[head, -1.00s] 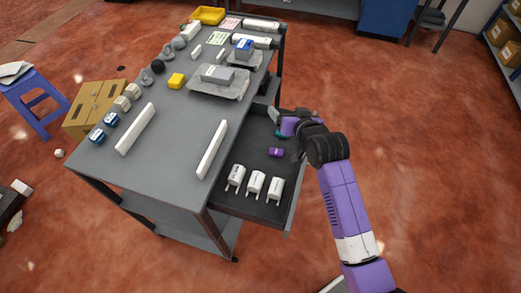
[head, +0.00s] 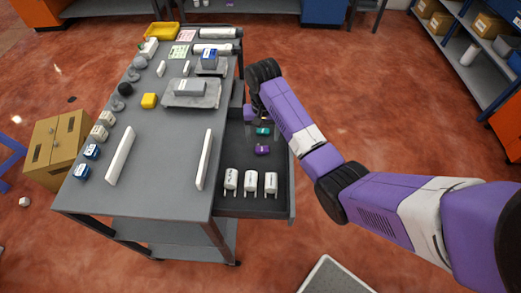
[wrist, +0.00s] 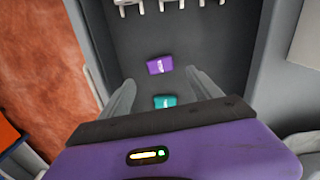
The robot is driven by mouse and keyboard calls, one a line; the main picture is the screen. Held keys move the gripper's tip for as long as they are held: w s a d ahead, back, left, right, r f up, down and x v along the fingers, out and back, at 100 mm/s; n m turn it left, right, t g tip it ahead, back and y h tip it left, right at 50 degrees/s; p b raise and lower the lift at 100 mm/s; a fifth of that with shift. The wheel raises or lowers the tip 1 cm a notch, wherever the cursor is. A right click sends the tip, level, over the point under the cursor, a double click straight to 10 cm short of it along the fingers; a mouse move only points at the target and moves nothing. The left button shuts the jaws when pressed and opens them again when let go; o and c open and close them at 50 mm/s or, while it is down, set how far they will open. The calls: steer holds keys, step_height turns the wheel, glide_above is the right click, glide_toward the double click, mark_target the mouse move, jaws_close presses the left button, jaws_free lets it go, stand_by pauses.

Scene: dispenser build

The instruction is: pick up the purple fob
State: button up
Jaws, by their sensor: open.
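The purple fob (head: 262,149) lies on the dark floor of the open drawer (head: 235,204). In the wrist view the purple fob (wrist: 159,64) lies beyond my fingertips, near the middle. A teal fob (head: 263,131) lies farther back in the drawer, and in the wrist view the teal fob (wrist: 164,102) is between my fingers. My gripper (wrist: 160,84) is open and empty, with its two grey fingers apart, over the drawer. In the head view my gripper (head: 250,113) is mostly hidden by my arm.
Several white pieces (head: 251,181) stand in the drawer's front part. Drawer walls surround the fobs. Open floor lies to the right.

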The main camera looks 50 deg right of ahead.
mark_target(262, 149)
steer(key=f, duration=0.3)
steer(key=f+p, duration=0.1)
steer(key=f, duration=0.2)
steer(key=shift+s+a, duration=0.1)
steer(key=shift+a, duration=0.1)
steer(key=shift+c, duration=0.2)
jaws_close()
steer(key=shift+r, duration=0.15)
